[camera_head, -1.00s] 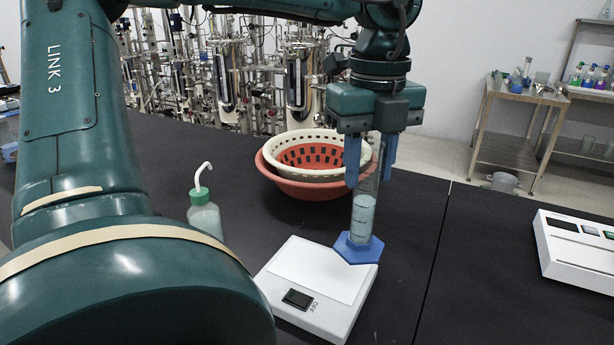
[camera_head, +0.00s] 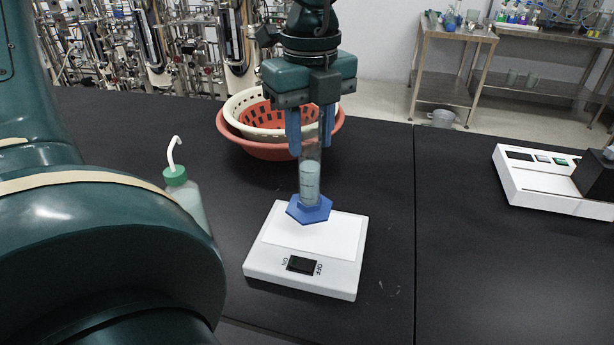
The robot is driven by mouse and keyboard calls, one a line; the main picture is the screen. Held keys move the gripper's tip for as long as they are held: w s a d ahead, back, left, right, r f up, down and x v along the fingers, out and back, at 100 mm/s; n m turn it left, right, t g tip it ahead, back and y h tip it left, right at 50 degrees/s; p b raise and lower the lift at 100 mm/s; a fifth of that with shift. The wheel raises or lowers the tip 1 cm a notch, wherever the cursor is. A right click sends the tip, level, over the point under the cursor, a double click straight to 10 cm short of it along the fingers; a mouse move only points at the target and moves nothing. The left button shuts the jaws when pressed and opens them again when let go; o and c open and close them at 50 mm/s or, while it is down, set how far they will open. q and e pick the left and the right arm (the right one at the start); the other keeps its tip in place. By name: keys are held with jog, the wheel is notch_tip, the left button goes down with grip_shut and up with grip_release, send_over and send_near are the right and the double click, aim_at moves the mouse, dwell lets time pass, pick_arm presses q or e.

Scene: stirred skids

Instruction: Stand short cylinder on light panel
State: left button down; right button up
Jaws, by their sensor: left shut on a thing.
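The short cylinder (camera_head: 310,188) is a clear measuring cylinder with pale liquid inside and a blue hexagonal base. It is upright. My left gripper (camera_head: 311,148) points down from above, with its blue fingers shut on the cylinder's upper part. The light panel (camera_head: 330,240) is a flat white box with a dark ON/OFF switch on its near side. The blue base overlaps the far left part of the panel's top in this view. I cannot tell whether the base touches the panel or hangs just above it. My right gripper is not in view.
A white basket (camera_head: 253,113) nested in a red basket (camera_head: 262,149) stands behind the gripper. A wash bottle (camera_head: 187,196) with a green cap is left of the panel. A white device (camera_head: 540,188) with buttons stands at the right. Black table between panel and device is clear.

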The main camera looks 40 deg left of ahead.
aim_at(311, 114)
pick_arm(q)
notch_tip(311, 114, down, 8)
jog(key=shift+f+p, duration=0.1)
jog(key=shift+p, duration=0.2)
jog(key=shift+f, duration=0.1)
jog(key=c, duration=1)
grip_release()
jog(key=shift+r, duration=0.55)
notch_tip(311, 114, up, 11)
jog(key=shift+r, duration=0.15)
